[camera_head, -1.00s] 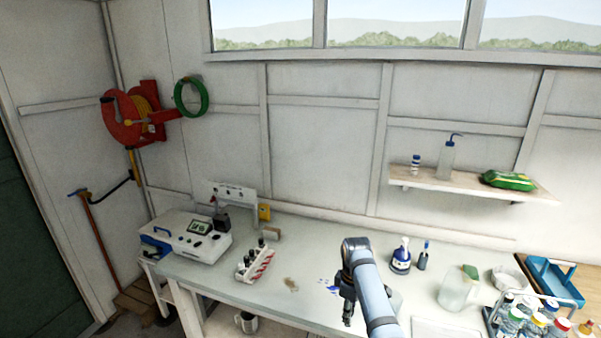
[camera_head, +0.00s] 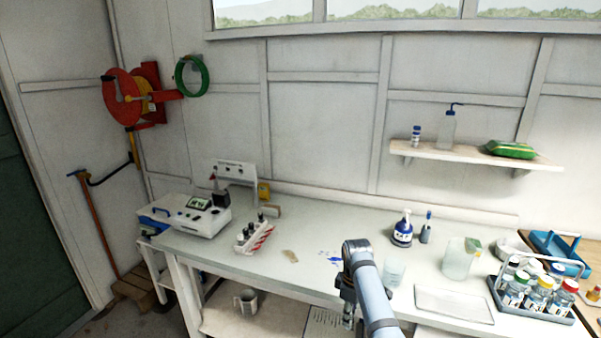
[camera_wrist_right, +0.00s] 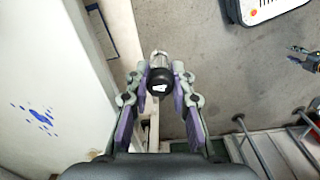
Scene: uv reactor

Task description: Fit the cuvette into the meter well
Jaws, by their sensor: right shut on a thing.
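The meter (camera_head: 185,217) is a white box with a small screen at the left end of the bench. Its well is too small to make out. My right gripper (camera_head: 347,318) is at the bench's front edge, right of the meter and well apart from it. In the right wrist view my right gripper (camera_wrist_right: 160,85) is shut on the cuvette (camera_wrist_right: 160,79); its black cap with a white mark faces the camera, and its lower part is mostly hidden. A small jointed part at that view's right edge looks like my left gripper (camera_wrist_right: 303,58); its fingers are unclear.
A red-and-white rack (camera_head: 255,238) with several dark-capped vials stands right of the meter. A blue-labelled bottle (camera_head: 402,232), a clear beaker (camera_head: 394,270), a jug (camera_head: 458,260) and a bottle crate (camera_head: 530,310) stand to the right. The bench between rack and arm is mostly clear.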

